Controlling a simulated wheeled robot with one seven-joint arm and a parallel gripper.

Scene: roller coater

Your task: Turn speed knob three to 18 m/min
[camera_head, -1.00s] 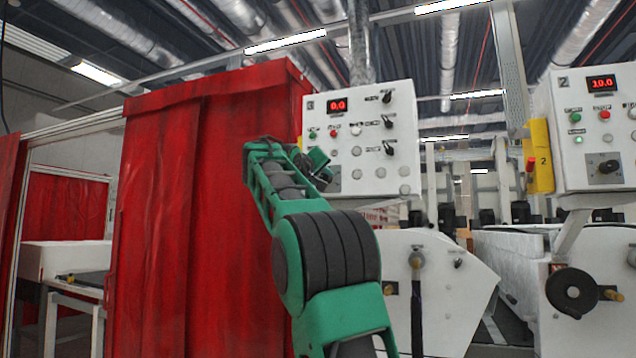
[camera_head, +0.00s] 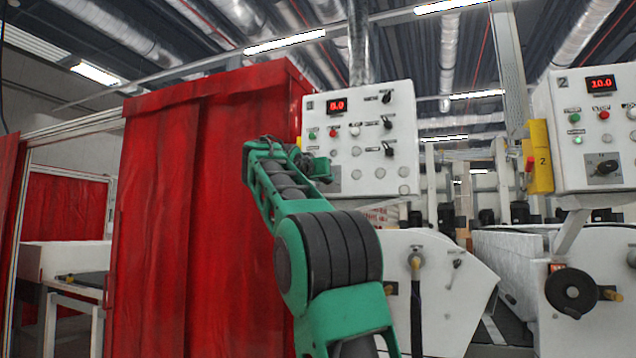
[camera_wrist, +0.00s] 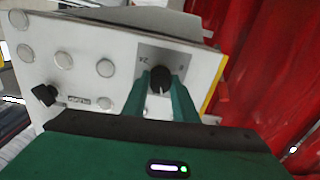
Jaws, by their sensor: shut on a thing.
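A black round knob (camera_wrist: 160,79) with a pale pointer line sits on a grey scale plate marked 24 on one side in the wrist view. My gripper (camera_wrist: 160,88) is shut on this knob, one green finger on each side. In the head view my gripper (camera_head: 322,169) is at the lower left of the nearer white control panel (camera_head: 391,154) and hides the knob. The panel's red display (camera_head: 337,106) reads 5.0 or 6.0; the first digit is blurred. The panel's number is too small to read.
Other buttons and black switches (camera_head: 386,122) sit close right of my gripper. A red curtain (camera_head: 200,200) hangs at the left. A second panel (camera_head: 560,95), marked 2 and showing 10.0, stands at the right with its own knob (camera_head: 607,167).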

